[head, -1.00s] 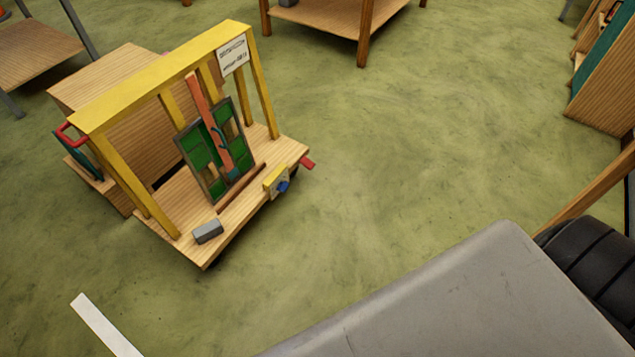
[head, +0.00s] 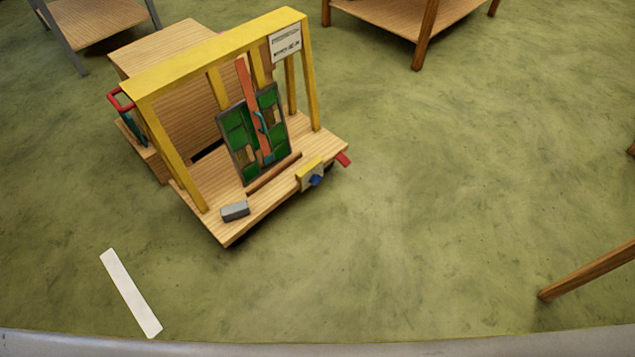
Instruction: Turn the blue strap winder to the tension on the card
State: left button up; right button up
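The blue strap winder (head: 316,180) is a small blue knob on a yellow-edged plate (head: 309,174) at the front edge of a wooden cart (head: 222,222). The white card (head: 285,43) hangs at the upper right of the cart's yellow frame (head: 215,50); its print is too small to read. A green leaded panel (head: 238,132) leans upright on the cart, with an orange-red strap (head: 246,95) running down over it. Neither of my grippers is in view.
A grey block (head: 235,211) sits on the cart's front left corner, and a red tab (head: 343,159) sticks out at its right. A white strip (head: 130,293) lies on the floor. Wooden tables (head: 405,15) stand behind.

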aim_at(315, 180)
jog(key=j+u, duration=0.1)
jog(key=u, duration=0.25)
jog(key=j+u, duration=0.1)
jog(key=u, duration=0.2)
jog(key=j+u, duration=0.1)
jog(key=u, duration=0.25)
jog(key=l+z, duration=0.15)
jog(key=z, duration=0.35)
jog(key=l+z, duration=0.15)
jog(key=z, duration=0.35)
jog(key=i+j+u, duration=0.1)
jog(key=i+u, duration=0.15)
jog(key=i, duration=1.3)
